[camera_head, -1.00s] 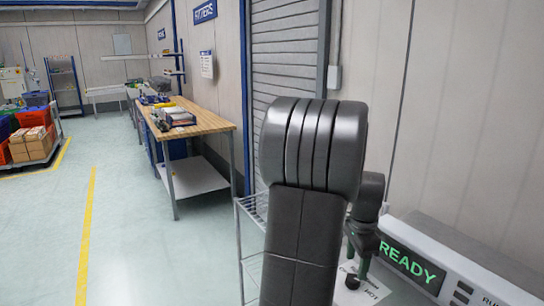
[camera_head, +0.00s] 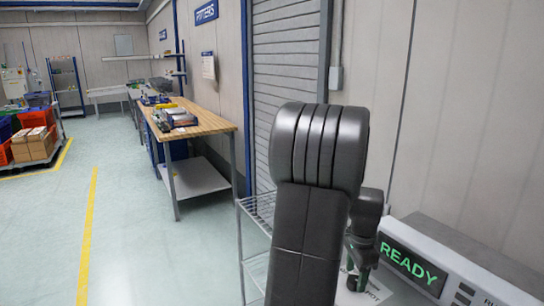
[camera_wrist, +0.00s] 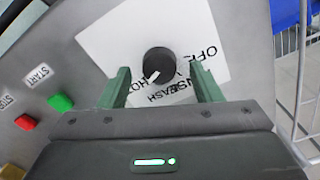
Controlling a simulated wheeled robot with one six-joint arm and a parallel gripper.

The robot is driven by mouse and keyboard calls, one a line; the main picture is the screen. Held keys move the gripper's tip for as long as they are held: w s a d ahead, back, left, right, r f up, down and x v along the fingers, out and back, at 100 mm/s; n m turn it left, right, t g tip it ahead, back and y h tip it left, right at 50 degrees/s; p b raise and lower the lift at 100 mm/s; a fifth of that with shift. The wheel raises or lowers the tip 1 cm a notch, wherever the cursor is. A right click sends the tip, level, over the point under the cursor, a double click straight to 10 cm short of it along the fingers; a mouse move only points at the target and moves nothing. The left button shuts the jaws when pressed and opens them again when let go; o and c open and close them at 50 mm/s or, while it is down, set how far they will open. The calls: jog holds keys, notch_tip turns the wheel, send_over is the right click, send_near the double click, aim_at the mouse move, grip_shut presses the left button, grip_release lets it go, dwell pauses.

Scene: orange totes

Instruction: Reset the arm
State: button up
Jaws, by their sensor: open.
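My arm stands bent in front of the body camera and hides part of the view. In the wrist view my gripper (camera_wrist: 160,68) is open, its two green fingers apart. A round black knob (camera_wrist: 159,66) with a white mark shows between and beyond the fingertips. I cannot tell whether the fingers touch it. The knob sits over white label sheets (camera_wrist: 205,35) with OFF and other partly hidden words. In the head view the gripper is at the lower right, partly hidden behind my arm, beside a grey machine (camera_head: 470,262) whose display (camera_head: 408,264) reads READY in green.
A green START button (camera_wrist: 61,103) and a red button (camera_wrist: 26,122) lie left of the knob. A wire rack (camera_head: 255,235) stands close to my arm. A wooden workbench (camera_head: 205,122) stands further back.

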notch_tip(320, 180, up, 12)
notch_tip(320, 180, down, 14)
jog(key=shift+r, duration=0.15)
jog(key=shift+r+n, duration=0.15)
jog(key=shift+n, duration=0.25)
jog(key=n, duration=0.4)
jog(key=shift+n, duration=0.3)
jog(key=n+b, duration=0.1)
jog(key=n, duration=0.4)
jog(key=n+b, duration=0.1)
jog(key=n, duration=0.4)
jog(key=shift+n, duration=0.4)
jog(key=n+b, duration=0.1)
jog(key=n, duration=0.4)
jog(key=shift+r, duration=0.1)
